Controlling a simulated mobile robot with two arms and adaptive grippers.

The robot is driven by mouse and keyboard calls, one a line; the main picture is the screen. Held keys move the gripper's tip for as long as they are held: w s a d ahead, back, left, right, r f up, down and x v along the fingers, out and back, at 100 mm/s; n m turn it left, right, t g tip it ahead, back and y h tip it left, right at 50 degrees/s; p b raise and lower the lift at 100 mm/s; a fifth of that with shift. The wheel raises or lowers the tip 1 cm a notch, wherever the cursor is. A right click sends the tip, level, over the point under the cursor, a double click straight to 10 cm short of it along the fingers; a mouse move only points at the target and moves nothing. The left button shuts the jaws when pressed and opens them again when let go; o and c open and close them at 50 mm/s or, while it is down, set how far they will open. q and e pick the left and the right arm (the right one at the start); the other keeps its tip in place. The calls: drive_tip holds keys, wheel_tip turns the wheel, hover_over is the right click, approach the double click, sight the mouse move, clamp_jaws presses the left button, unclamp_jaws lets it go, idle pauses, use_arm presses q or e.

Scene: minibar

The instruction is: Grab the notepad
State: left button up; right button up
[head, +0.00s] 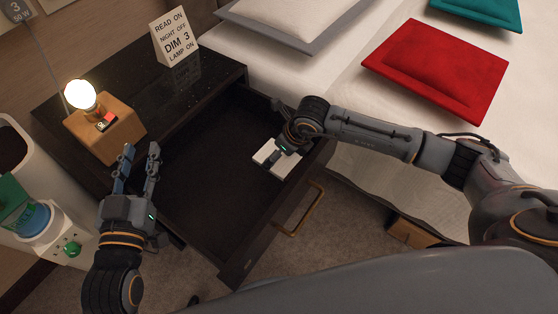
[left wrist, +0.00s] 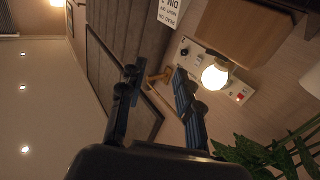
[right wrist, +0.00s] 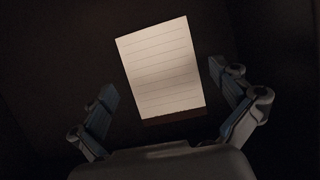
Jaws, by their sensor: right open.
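The notepad (head: 292,162) is a white pad lying in the open dark drawer, near its right side. In the right wrist view the notepad (right wrist: 160,70) shows ruled lines and a dark band along its near edge. My right gripper (head: 274,157) is over the notepad and hides its middle. In the right wrist view its fingers (right wrist: 170,105) are spread, one on each side of the pad, with a gap to both. My left gripper (head: 139,165) is open and empty, left of the drawer; its fingers also show apart in the left wrist view (left wrist: 158,90).
The drawer (head: 190,180) stands open below the dark nightstand top (head: 130,75), with a brass handle (head: 302,210) at its front. A lit lamp (head: 82,97) on a wooden block and a sign (head: 174,38) stand on top. The bed (head: 340,75) is at the right.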

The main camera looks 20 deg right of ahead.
drive_tip(key=shift+x, duration=0.75)
use_arm(q)
wheel_tip(320, 180, up, 2)
drive_tip(key=shift+d+r+t+h, duration=0.2)
drive_tip(key=shift+t+h, duration=0.2)
drive_tip(key=shift+t, duration=0.3)
use_arm(e)
drive_tip(key=c, duration=1.1)
drive_tip(key=shift+o, duration=0.2)
